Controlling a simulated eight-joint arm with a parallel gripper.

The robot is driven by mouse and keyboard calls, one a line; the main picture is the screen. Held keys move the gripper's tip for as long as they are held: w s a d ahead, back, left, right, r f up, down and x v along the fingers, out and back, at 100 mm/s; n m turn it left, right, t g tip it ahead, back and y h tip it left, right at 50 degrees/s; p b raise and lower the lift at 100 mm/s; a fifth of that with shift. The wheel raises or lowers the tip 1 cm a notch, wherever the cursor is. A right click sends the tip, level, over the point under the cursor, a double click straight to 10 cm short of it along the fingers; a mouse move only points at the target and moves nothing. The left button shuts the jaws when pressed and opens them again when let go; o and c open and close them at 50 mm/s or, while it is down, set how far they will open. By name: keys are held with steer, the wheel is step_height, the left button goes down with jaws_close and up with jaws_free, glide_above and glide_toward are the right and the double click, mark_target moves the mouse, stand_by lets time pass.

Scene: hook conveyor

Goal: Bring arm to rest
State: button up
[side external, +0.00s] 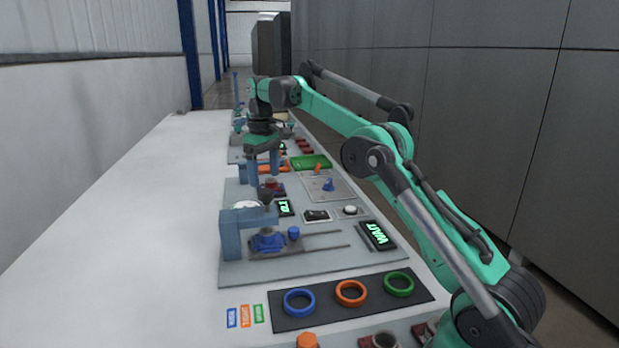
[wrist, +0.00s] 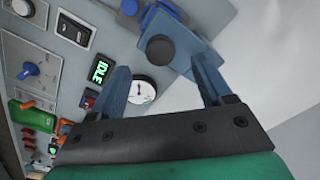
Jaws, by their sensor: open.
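My green and black arm reaches over the long white bench in the side external view. My gripper (side external: 263,164) points down above the middle panel, beyond the blue-grey press stand. In the wrist view my gripper (wrist: 165,88) has its two blue fingers spread wide apart with nothing between them touching either finger. A round white gauge (wrist: 142,89) and the dark knob (wrist: 160,49) of the blue-grey stand show below and between the fingers. The fingertips look apart from the panel, but the exact height is hard to tell.
The blue-grey stand (side external: 231,238) with a blue part (side external: 268,243) stands nearby. A lit WAIT sign (side external: 376,235) and blue, orange and green rings (side external: 351,293) lie nearer the camera. A blue knob (side external: 328,184) is on the panel. The bench's left side (side external: 150,230) is clear.

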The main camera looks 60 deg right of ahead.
steer(key=shift+s+r, duration=0.1)
steer(key=shift+r, duration=0.5)
steer(key=shift+a, duration=0.1)
steer(key=shift+a+r, duration=0.3)
steer(key=shift+r, duration=0.05)
steer(key=s+a+r+t, duration=0.35)
steer(key=s+a, duration=0.25)
steer(key=a, duration=0.4)
steer(key=s+a+f+t, duration=0.3)
steer(key=s+a+f, duration=0.2)
steer(key=s+f, duration=0.3)
steer(key=s, duration=0.3)
steer(key=shift+a+f+t, duration=0.35)
steer(key=shift+a, duration=0.05)
